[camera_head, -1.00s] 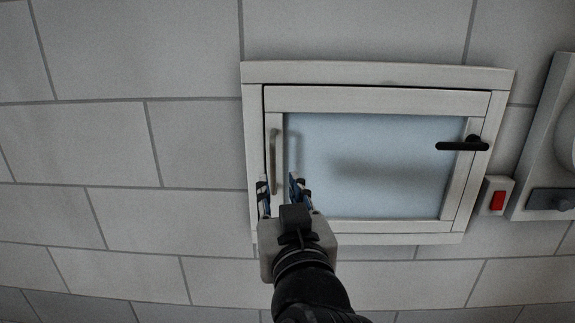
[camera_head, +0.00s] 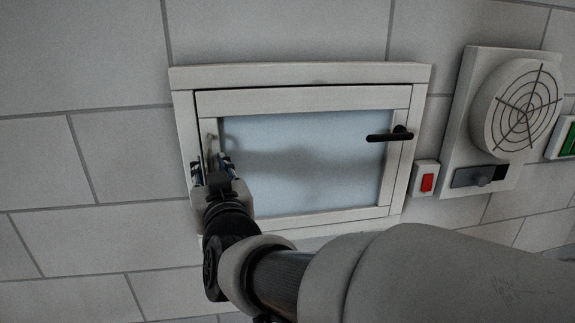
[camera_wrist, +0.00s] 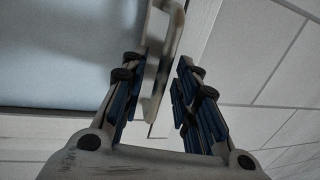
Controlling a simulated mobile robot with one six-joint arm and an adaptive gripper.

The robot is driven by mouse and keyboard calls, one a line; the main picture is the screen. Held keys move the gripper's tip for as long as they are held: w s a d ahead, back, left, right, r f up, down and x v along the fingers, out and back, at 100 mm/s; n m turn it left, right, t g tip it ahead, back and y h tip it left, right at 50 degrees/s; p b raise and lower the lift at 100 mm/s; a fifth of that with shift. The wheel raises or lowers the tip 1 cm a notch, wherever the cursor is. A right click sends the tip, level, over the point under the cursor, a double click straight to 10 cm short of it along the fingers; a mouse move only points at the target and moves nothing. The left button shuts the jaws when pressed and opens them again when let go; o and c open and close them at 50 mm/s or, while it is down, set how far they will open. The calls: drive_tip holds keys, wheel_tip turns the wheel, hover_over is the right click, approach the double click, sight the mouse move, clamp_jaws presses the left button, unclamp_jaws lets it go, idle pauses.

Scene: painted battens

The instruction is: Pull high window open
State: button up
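The high window (camera_head: 305,150) is a pale frame with a frosted bluish pane, set in the tiled wall; its sash looks shut or nearly so. A pale vertical bar handle (camera_head: 211,148) is on the sash's left side. A black lever (camera_head: 389,136) lies horizontal on the right side. My gripper (camera_head: 212,168) is at the handle's lower part. In the wrist view the handle (camera_wrist: 160,62) runs between the two open fingers, and my gripper (camera_wrist: 153,92) shows gaps beside it. The lower end of the handle is between the fingertips.
Right of the window are a small red switch (camera_head: 427,182), a round fan vent (camera_head: 521,105) on a panel with a dark latch (camera_head: 480,177), and a green sign or switch (camera_head: 568,140) at the edge. The wall left of the window is bare.

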clamp_jaws()
idle(0.3)
idle(0.3)
drive_tip(key=s+f+t+y+b, duration=0.1)
drive_tip(key=s+b, duration=0.2)
drive_tip(key=b, duration=0.6)
drive_tip(key=s+d+f+n+t+y+b, duration=0.1)
drive_tip(key=s+f+t+b, duration=0.1)
drive_tip(key=b, duration=0.8)
drive_tip(key=shift+s+d+f+t, duration=0.2)
drive_tip(key=shift+s+d+t, duration=0.1)
drive_tip(key=shift+s, duration=0.55)
drive_tip(key=shift+r, duration=0.1)
drive_tip(key=shift+o, duration=0.6)
unclamp_jaws()
drive_tip(key=shift+r, duration=0.15)
